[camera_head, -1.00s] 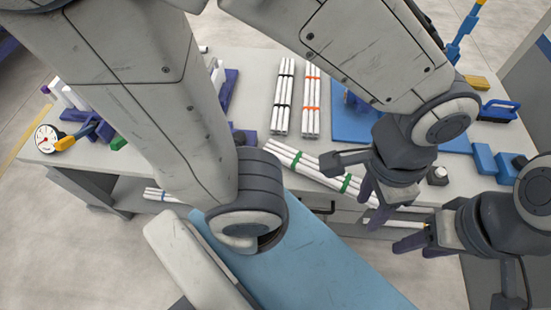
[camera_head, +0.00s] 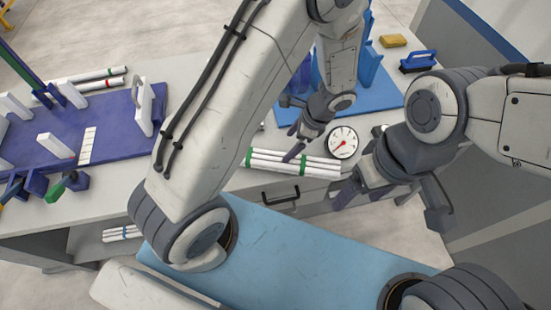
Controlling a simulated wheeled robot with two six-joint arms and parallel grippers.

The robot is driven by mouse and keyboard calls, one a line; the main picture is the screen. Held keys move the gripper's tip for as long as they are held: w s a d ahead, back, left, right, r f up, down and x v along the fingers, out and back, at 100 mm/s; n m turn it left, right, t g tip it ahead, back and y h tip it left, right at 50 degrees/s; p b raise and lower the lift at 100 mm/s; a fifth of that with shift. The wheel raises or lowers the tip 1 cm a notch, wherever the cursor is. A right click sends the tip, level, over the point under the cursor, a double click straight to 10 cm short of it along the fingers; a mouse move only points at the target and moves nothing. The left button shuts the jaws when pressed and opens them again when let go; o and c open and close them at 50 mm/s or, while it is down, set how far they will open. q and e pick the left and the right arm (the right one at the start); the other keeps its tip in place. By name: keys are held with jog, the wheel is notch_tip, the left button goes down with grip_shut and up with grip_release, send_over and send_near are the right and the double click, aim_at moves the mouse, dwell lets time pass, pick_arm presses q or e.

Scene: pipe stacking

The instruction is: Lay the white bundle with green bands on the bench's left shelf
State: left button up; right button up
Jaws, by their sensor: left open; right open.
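The white bundle with green bands (camera_head: 275,161) lies near the bench's front edge, above a drawer. My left gripper (camera_head: 293,142) is open, pointing down at the bundle's back side; I cannot tell whether it touches. My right gripper (camera_head: 352,192) is open near the bundle's right end, in front of the bench edge in the picture; it looks empty. An open shelf (camera_head: 84,241) under the bench top at the left holds a bundle with blue bands (camera_head: 121,233). My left arm hides the middle of the bench.
A dial gauge (camera_head: 342,142) is close to the bundle's right end. A purple board (camera_head: 110,120) with white blocks fills the left bench top. A blue mat (camera_head: 292,112) lies behind my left gripper.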

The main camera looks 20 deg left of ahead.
aim_at(276, 158)
pick_arm(q)
jog(key=x, duration=1)
jog(key=shift+a+f+p, duration=0.25)
jog(key=shift+f+p, duration=0.1)
jog(key=shift+p, duration=0.05)
grip_shut()
jog(key=shift+r, duration=0.1)
